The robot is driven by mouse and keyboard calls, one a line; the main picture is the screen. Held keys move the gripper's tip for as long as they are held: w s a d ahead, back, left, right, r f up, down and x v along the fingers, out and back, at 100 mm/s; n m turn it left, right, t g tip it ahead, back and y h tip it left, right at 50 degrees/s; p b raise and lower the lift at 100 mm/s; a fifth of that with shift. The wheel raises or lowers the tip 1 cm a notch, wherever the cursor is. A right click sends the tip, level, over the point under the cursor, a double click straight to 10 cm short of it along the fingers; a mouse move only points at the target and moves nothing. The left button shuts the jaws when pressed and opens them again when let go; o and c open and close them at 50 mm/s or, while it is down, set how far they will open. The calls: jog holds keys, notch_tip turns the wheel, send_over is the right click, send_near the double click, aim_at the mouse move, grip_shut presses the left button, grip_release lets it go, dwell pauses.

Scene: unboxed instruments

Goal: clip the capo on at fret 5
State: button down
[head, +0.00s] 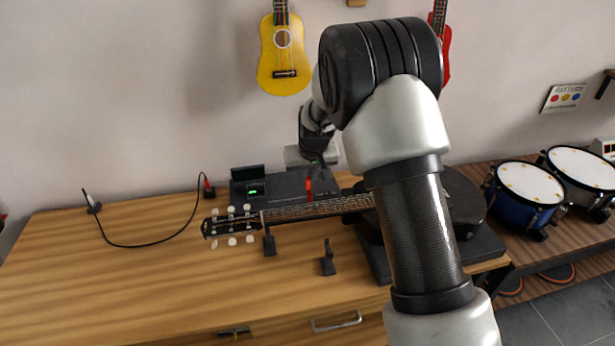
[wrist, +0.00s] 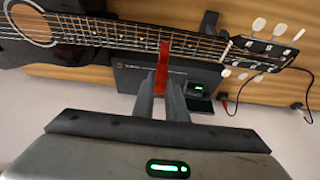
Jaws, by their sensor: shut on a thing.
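A dark guitar lies on the bench, its neck (head: 330,207) running left to the headstock (head: 232,224). The neck also shows in the wrist view (wrist: 110,32), with the sound hole at the left and the headstock at the right. The red capo (wrist: 162,72) is between the fingers of my gripper (wrist: 163,88), which is shut on it. Its tip overlaps the strings in the wrist view. In the head view the red capo (head: 309,188) is at the neck's wall-side edge. I cannot tell whether it touches the strings, or the exact fret. My arm hides much of the guitar body.
A black device (head: 252,191) with a green display sits behind the neck, a black cable to its left. A small black stand (head: 327,262) is in front of the neck. A black support (head: 269,244) is near the headstock. Drums (head: 525,190) stand at the right.

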jog(key=b, duration=0.5)
send_near(306, 207)
jog(key=x, duration=0.5)
jog(key=shift+w+f, duration=0.1)
jog(key=shift+w, duration=0.2)
jog(key=shift+f+b, duration=0.35)
jog(key=shift+b, duration=0.45)
dwell(0.8)
jog(key=c, duration=1.7)
grip_release()
jog(key=v, duration=1.7)
jog(key=shift+r, duration=0.25)
jog(key=shift+d, duration=0.1)
